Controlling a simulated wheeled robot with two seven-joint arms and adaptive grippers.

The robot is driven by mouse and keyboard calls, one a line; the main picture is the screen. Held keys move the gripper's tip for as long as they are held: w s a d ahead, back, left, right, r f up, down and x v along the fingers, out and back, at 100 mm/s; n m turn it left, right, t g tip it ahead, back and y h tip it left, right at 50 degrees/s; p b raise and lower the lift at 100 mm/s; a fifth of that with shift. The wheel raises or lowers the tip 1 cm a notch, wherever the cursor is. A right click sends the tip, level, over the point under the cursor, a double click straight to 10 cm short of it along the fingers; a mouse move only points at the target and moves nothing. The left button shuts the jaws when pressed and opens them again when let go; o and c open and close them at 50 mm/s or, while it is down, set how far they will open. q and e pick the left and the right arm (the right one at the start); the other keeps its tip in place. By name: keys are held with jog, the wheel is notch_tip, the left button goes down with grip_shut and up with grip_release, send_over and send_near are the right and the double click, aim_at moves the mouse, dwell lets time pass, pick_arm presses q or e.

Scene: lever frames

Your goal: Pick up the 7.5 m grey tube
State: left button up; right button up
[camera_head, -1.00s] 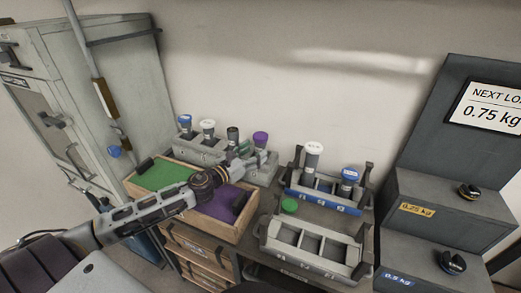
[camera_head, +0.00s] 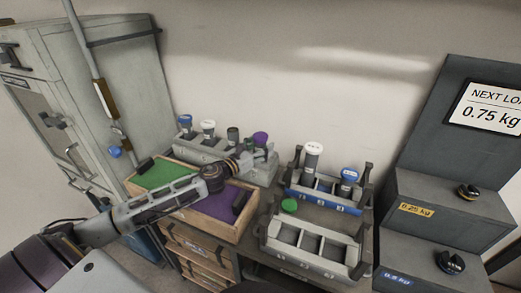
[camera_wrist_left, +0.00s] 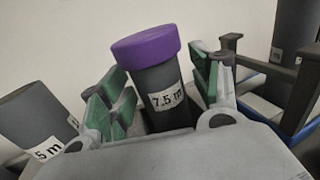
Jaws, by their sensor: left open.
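The 7.5 m grey tube has a purple cap and a white label. In the left wrist view the tube (camera_wrist_left: 166,88) stands slightly tilted in the picture between the green-padded fingers of my left gripper (camera_wrist_left: 162,84). The fingers are open, one on each side, and gaps show beside the tube. In the head view the purple cap (camera_head: 260,138) shows at the right end of the back grey rack (camera_head: 215,158), with my left gripper (camera_head: 250,157) just in front. The gripper hides the tube's lower part. My right gripper is not in view.
Other tubes, including a white-capped one (camera_head: 208,128), stand left in the same rack. A box with green (camera_head: 165,173) and purple compartments lies under my left arm. A blue-labelled rack (camera_head: 325,202) with two tubes and an empty grey rack (camera_head: 310,246) stand right.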

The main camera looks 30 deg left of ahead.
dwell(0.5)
pick_arm(q)
grip_shut()
